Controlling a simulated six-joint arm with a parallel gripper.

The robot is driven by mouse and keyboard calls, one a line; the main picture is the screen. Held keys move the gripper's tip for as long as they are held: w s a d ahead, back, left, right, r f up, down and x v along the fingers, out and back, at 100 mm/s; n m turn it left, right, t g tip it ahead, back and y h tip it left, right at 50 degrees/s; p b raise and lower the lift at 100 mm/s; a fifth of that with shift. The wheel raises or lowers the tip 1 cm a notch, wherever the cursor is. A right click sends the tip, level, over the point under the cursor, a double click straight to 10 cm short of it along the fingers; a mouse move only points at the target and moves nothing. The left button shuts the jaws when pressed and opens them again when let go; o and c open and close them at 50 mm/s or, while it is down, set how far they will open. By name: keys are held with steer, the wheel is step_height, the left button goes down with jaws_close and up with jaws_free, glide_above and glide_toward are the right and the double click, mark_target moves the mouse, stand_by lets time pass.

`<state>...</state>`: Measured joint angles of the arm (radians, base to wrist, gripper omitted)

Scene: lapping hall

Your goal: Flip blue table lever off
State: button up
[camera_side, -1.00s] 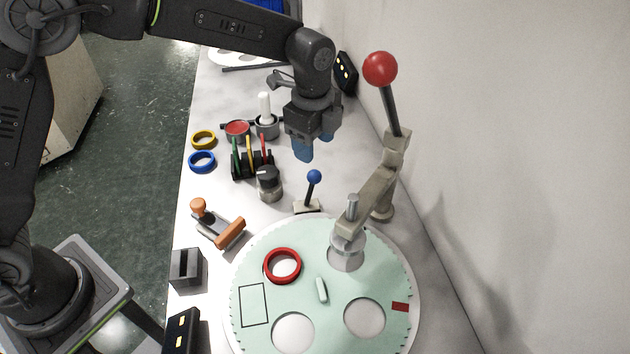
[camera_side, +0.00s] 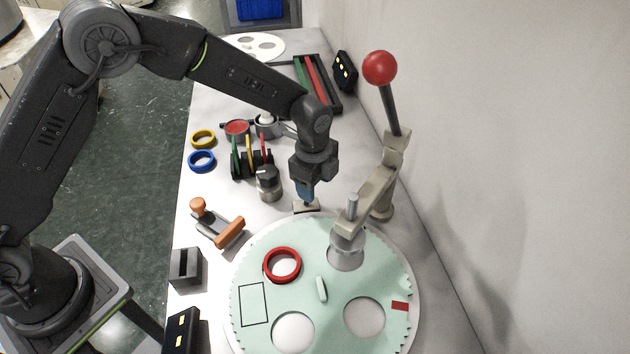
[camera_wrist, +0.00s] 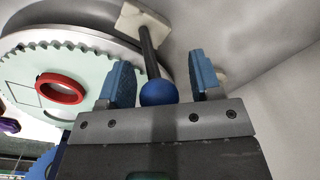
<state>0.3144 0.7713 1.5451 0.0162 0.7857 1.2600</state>
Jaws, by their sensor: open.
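The blue-knobbed lever shows in the wrist view, its blue ball (camera_wrist: 158,92) on a dark rod that rises from a pale base plate (camera_wrist: 131,18). In the side view its base (camera_side: 306,206) stands just behind the round table, and my gripper hides the ball and rod. My gripper (camera_side: 305,196) points down over the lever. In the wrist view my gripper (camera_wrist: 163,80) is open, with one blue finger on each side of the ball. The ball lies near the palm, and I see a gap to the right finger; contact with the left finger is unclear.
The pale green round table (camera_side: 270,325) with a red ring (camera_side: 283,265) lies in front. A beige arm with a red-ball handle (camera_side: 380,68) stands close on the right.

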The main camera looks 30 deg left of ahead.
jaws_close()
stand_by(0.3)
steer(key=shift+s+a+r+t+h, duration=0.15)
steer(key=shift+s+a+t+h, duration=0.25)
steer(key=shift+s+t+h, duration=0.4)
steer(key=shift+a+t+h, duration=0.2)
steer(key=shift+t+h, duration=0.2)
jaws_free()
steer(key=shift+w, duration=0.1)
steer(key=v, duration=1.4)
steer(key=shift+w, duration=0.1)
steer(key=shift+c, duration=0.3)
